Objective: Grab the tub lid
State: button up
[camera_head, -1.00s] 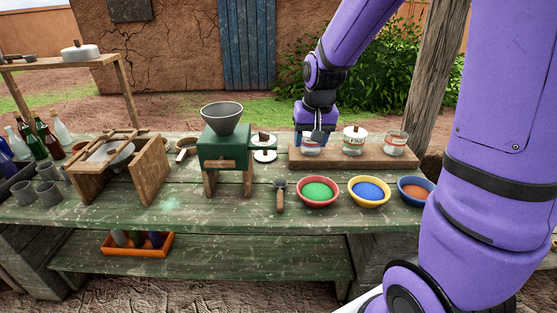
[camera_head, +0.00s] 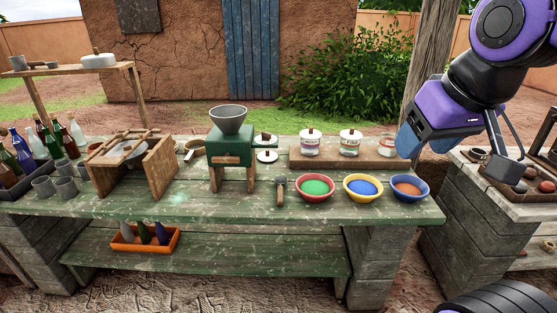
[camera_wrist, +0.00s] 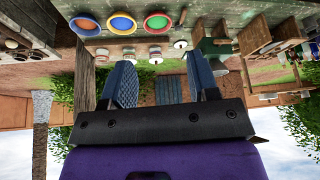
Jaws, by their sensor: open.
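On a wooden board (camera_head: 300,161) stand three tubs. The left tub (camera_head: 310,147) and the middle tub (camera_head: 349,147) wear white lids with brown knobs. The right tub (camera_head: 387,149) seems to have no lid, and my gripper partly overlaps it. My gripper (camera_head: 408,142) is open and empty, raised at the table's right end. In the wrist view, its blue fingers (camera_wrist: 162,78) stand apart with nothing between them.
The green grinder (camera_head: 231,150) stands left of the lids. A second table (camera_head: 515,210) is at the right.

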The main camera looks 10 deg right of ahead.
aim_at(266, 155)
jog(key=i+j+z, duration=0.25)
jog(key=i+j, duration=0.4)
jog(key=i, duration=0.15)
jog(key=i+j+z, duration=0.25)
jog(key=i+j, duration=0.5)
